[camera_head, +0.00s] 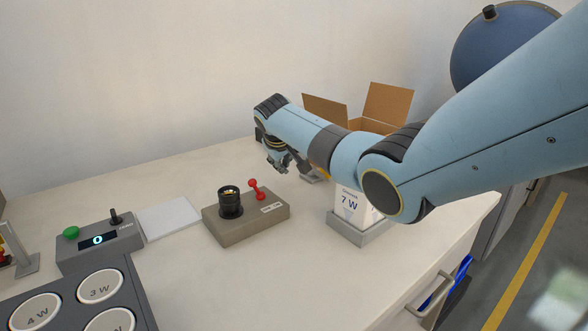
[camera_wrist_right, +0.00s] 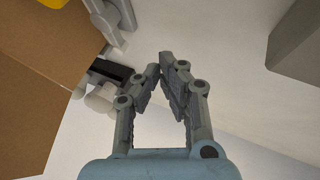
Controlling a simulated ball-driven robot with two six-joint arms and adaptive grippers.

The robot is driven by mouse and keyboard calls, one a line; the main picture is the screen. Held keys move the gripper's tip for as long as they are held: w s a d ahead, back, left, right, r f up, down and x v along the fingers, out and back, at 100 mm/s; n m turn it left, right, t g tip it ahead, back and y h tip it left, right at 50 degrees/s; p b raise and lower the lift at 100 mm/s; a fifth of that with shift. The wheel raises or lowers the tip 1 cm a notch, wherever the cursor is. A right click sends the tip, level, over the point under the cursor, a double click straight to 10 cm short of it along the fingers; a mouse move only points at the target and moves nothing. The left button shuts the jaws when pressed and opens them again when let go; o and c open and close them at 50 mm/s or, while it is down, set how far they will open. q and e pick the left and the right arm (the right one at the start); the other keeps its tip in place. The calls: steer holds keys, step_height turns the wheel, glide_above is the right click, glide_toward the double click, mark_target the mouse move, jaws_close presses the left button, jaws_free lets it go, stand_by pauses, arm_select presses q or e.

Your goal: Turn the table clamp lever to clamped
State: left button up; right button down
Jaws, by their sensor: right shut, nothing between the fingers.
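My right gripper (camera_head: 288,166) is above the table near the cardboard box, with its fingers pointing down; in the right wrist view its fingertips (camera_wrist_right: 168,60) are together and hold nothing. In that view a grey metal fitting with a black bar (camera_wrist_right: 110,71) lies left of the fingers, beside the cardboard. It looks like the table clamp, but I cannot tell its lever position or whether the fingers touch it. In the head view a grey plate (camera_head: 312,177) shows partly behind my right arm. My left gripper is out of view.
A grey-brown block (camera_head: 240,231) carries a black socket (camera_head: 230,202) and a red-knobbed lever (camera_head: 256,187). A 7 W carton (camera_head: 349,208) stands partly behind my arm. The open cardboard box (camera_head: 388,104) is behind. Left are a control box (camera_head: 75,254) and white pad (camera_head: 168,219).

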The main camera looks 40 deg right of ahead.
steer(key=b+x, duration=0.1)
steer(key=x, duration=0.2)
steer(key=shift+d+f, duration=0.15)
steer(key=shift+f, duration=0.2)
steer(key=d, duration=0.2)
steer(key=shift+w+d+r, duration=0.1)
steer(key=shift+d+r, duration=0.15)
steer(key=shift+d, duration=0.05)
steer(key=shift+d+b, duration=0.3)
steer(key=shift+d, duration=0.2)
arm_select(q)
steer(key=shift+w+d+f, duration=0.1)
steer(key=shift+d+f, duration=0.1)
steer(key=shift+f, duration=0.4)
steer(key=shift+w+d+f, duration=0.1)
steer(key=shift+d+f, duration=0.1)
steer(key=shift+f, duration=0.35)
arm_select(e)
steer(key=shift+r, duration=0.1)
arm_select(q)
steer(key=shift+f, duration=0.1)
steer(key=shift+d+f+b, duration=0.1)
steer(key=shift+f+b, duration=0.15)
steer(key=shift+b, duration=0.1)
arm_select(e)
steer(key=shift+w+d+m, duration=0.1)
steer(key=shift+d+m, duration=0.05)
steer(key=shift+m, duration=0.15)
